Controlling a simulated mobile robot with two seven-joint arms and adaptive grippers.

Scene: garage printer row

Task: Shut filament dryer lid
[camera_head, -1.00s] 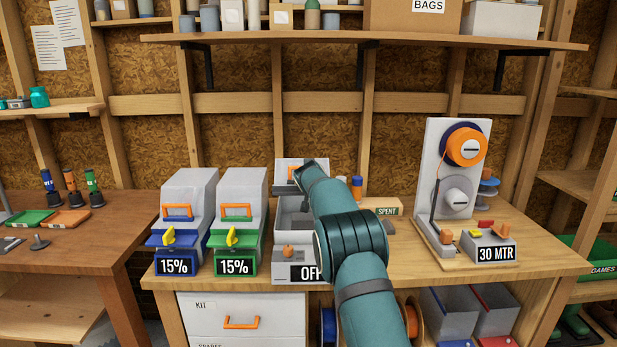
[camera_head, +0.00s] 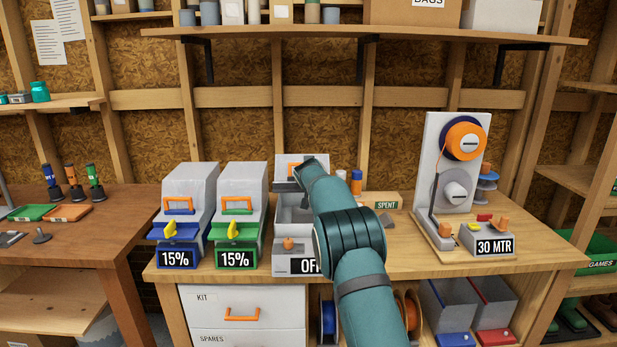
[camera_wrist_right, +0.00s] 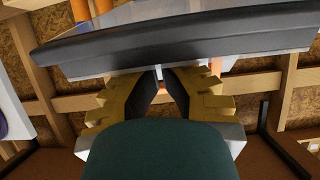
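The middle filament dryer, a grey box with an "OFF" panel (camera_head: 296,265), stands on the workbench. Its lid (camera_head: 287,161) is raised at the back, with an orange handle partly showing, and the box's inside is visible. My right arm reaches over the dryer from the front, and my right gripper (camera_head: 306,166) is at the raised lid. In the right wrist view, the dark edge of a grey panel (camera_wrist_right: 180,38), seemingly the lid, crosses just beyond the yellow fingers of the gripper (camera_wrist_right: 161,78). Their tips are close together and partly hidden; contact is unclear. My left gripper is out of view.
Two shut dryers with "15%" panels, one blue (camera_head: 176,258) and one green (camera_head: 236,258), stand left of the open dryer. A "SPENT" box (camera_head: 384,200) and small bottles are behind my arm. A spool machine (camera_head: 447,175) with a "30 MTR" panel stands at right.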

